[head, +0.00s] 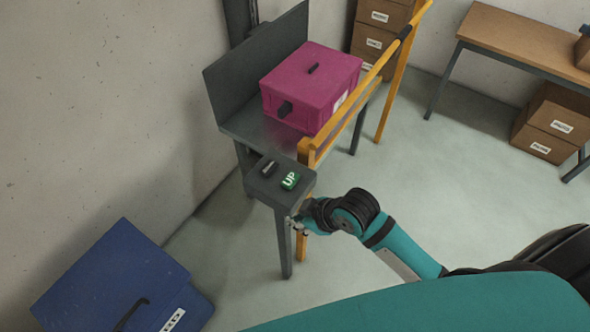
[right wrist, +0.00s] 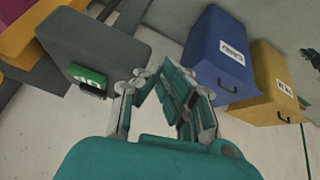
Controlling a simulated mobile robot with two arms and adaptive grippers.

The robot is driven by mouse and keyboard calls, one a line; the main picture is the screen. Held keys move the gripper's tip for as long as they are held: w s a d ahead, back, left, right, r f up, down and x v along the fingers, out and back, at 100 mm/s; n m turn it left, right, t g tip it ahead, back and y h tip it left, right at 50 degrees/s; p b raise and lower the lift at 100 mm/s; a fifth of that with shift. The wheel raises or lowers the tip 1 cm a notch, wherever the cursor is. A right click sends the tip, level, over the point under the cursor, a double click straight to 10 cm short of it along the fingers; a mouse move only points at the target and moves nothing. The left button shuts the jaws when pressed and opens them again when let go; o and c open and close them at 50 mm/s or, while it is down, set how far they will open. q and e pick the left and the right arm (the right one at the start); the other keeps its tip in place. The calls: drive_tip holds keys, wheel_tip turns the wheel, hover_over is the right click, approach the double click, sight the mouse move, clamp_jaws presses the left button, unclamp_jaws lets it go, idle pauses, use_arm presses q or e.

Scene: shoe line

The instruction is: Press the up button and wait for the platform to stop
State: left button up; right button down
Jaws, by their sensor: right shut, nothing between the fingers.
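The green UP button (head: 290,181) sits on top of a dark grey control box (head: 262,190), which stands on a post. A black button (head: 268,169) is beside it. In the right wrist view the green button (right wrist: 88,78) shows left of my fingers. My right gripper (head: 296,222) is shut and empty, beside and a little below the box's near right edge in the head view. I cannot tell whether it touches the box. The grey platform (head: 236,126) carries a magenta box (head: 312,88) and has a raised back plate. My left gripper is out of view.
A yellow rail (head: 362,90) runs along the platform's right side. A blue bin (head: 110,280) stands at lower left; a yellow bin (right wrist: 262,88) shows in the wrist view. Cardboard boxes (head: 557,122) lie under a wooden table (head: 520,42) at right. The floor between is clear.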

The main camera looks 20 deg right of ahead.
drive_tip(key=w+d+r+n+y+p, duration=0.1)
drive_tip(key=w+r+n+y, duration=0.2)
drive_tip(key=w+r+n, duration=0.6)
wheel_tip(320, 180, up, 4)
drive_tip(key=shift+w+d+r+p, duration=0.15)
drive_tip(key=shift+w+p, duration=0.2)
drive_tip(key=shift+w, duration=0.7)
drive_tip(key=b, duration=0.7)
hover_over(290, 181)
wheel_tip(290, 181, down, 7)
drive_tip(key=shift+r, duration=0.1)
drive_tip(key=shift+f, duration=1.1)
drive_tip(key=shift+f+b, duration=0.1)
drive_tip(key=shift+b, duration=0.2)
drive_tip(key=shift+f, duration=0.3)
